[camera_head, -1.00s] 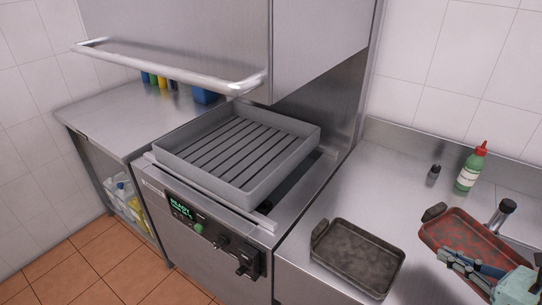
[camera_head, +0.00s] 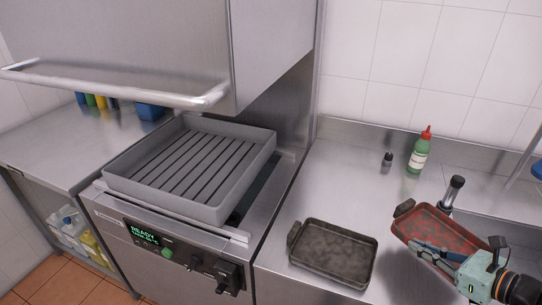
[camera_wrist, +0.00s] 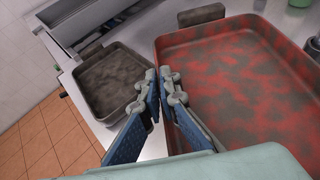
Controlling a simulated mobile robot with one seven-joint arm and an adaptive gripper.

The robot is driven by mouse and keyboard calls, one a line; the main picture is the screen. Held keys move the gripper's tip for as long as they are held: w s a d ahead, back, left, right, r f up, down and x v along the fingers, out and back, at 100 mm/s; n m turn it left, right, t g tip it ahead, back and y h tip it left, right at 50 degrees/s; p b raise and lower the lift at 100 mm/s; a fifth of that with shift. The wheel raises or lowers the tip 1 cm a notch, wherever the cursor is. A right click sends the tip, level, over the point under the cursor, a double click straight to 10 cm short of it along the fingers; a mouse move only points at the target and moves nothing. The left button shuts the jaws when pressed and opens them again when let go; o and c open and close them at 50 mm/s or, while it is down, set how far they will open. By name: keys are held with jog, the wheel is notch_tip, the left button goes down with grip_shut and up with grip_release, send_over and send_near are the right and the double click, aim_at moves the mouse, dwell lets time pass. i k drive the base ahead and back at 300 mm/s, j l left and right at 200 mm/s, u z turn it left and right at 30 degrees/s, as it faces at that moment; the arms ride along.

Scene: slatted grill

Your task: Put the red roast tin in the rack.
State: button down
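The red roast tin (camera_head: 440,232) is a shallow rectangular tin with mottled red and dark patches, at the right of the head view. In the wrist view it fills the right side (camera_wrist: 245,85). My gripper (camera_head: 422,248) is at its near side. Its two blue fingers (camera_wrist: 163,85) are close together with the tin's wall between them, so it looks shut on the wall. The tin seems slightly above the counter, though the gap is hard to see. The rack appears to be the grey slatted tray (camera_head: 240,180) on the appliance at left; its slats are empty.
A dark grey tin (camera_head: 333,255) lies on the steel counter (camera_head: 340,185) between appliance and red tin. A green bottle (camera_head: 418,157), small dark bottle (camera_head: 387,162) and tap (camera_head: 453,192) stand behind. A hood with a handle bar (camera_head: 120,85) overhangs the slatted tray.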

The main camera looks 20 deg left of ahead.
aim_at(183, 178)
jog(key=i+j, duration=0.1)
jog(key=j, duration=0.55)
jog(key=i+j, duration=0.1)
jog(key=j, duration=0.55)
